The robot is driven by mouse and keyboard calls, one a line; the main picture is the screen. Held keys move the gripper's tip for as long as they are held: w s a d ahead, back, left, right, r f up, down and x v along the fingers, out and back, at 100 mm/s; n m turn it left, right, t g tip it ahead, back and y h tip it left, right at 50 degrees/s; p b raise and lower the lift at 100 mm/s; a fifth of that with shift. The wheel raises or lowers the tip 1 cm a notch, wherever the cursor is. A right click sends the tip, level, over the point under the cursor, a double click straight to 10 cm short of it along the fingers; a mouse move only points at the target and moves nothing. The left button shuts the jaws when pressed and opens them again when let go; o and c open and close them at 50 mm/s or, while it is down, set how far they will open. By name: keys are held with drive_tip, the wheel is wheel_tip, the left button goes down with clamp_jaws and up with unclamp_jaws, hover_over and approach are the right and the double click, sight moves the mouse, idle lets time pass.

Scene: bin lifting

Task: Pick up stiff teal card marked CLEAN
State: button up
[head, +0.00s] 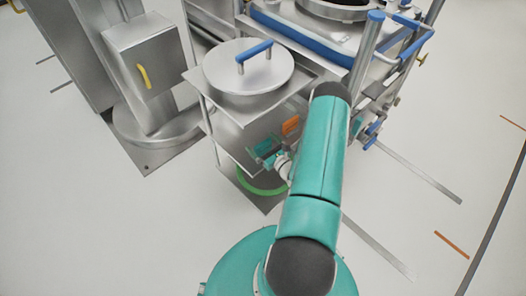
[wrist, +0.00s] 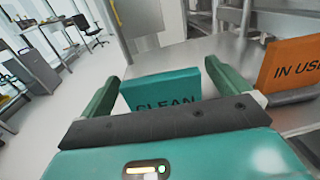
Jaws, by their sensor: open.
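The teal card marked CLEAN (wrist: 158,90) shows in the wrist view between the two green fingers of my gripper (wrist: 163,74). The lower part of its lettering is hidden behind the dark gripper body. My gripper is open, with a finger to either side of the card. I cannot tell whether either finger touches it. In the head view the small teal card (head: 265,146) is on the cart's middle shelf, partly hidden by my gripper (head: 270,157).
An orange card marked IN USE (wrist: 295,66) stands in a dark holder close to the right finger. A steel lid with a blue handle (head: 249,78) lies on the shelf above. A steel pedestal (head: 150,65) is to the left. Open floor lies at the left and right.

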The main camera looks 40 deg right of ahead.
drive_tip(key=shift+c, duration=0.4)
drive_tip(key=c, duration=1)
drive_tip(key=shift+o, duration=0.2)
drive_tip(key=shift+r, duration=0.15)
